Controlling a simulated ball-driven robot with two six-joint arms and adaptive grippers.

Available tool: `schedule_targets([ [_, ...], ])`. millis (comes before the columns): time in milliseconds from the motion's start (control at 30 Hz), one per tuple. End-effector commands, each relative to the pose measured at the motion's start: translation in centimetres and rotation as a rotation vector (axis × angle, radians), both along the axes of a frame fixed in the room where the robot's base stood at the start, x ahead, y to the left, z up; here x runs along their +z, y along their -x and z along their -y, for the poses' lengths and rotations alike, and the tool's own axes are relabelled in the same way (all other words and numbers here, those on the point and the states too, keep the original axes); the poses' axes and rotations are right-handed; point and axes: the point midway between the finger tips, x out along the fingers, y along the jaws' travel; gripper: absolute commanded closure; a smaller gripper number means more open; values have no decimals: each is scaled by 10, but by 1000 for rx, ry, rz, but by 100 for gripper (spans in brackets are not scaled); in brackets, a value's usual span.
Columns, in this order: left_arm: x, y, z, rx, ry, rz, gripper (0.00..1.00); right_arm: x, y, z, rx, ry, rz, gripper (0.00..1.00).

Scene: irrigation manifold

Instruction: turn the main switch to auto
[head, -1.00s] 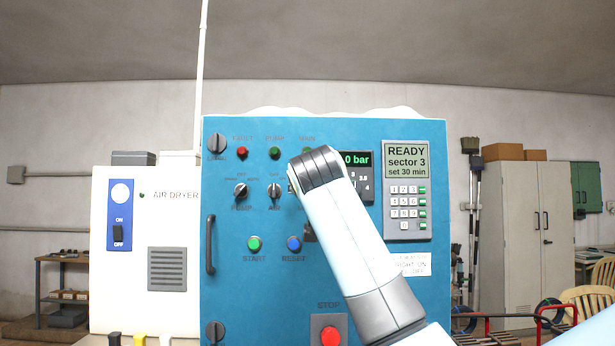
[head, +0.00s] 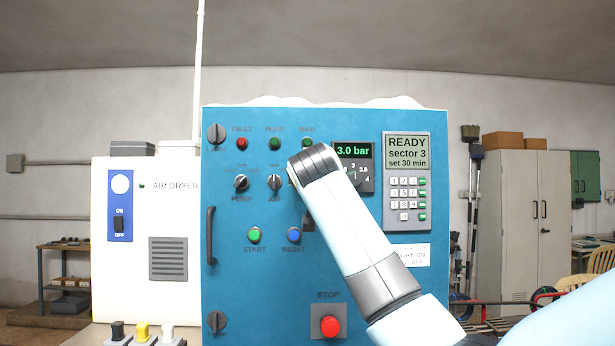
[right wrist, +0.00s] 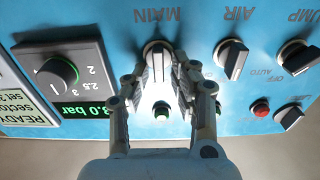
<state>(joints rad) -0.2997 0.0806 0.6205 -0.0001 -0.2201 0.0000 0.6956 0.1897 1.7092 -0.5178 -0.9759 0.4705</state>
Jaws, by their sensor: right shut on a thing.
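The main switch (right wrist: 158,54) is a grey and white knob on the blue panel, under the word MAIN in the right wrist view, where the lettering is upside down. Its ridge stands about upright in that view. My right gripper (right wrist: 158,72) has its two fingers on either side of the knob and is shut on it. The fingers hide any position labels around it. In the head view my own right arm covers the switch and the gripper. My left gripper is in neither view.
The pump knob (head: 241,183) and air knob (head: 274,183) sit left of the main switch. A pressure display (head: 352,150) reads 3.0 bar, beside a keypad (head: 407,190). The red stop button (head: 330,326) is below. A door handle (head: 210,236) sticks out at left.

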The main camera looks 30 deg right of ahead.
Motion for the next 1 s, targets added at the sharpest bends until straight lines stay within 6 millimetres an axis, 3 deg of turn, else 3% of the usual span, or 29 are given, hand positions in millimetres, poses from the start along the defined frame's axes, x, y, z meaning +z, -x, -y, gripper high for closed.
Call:
schedule_targets([
  [267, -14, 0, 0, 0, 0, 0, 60, -3, 1, 1, -1, -62, 40, 100],
  [1000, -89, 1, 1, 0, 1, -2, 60, -7, 5, 8, -2, -549, 335, 100],
])
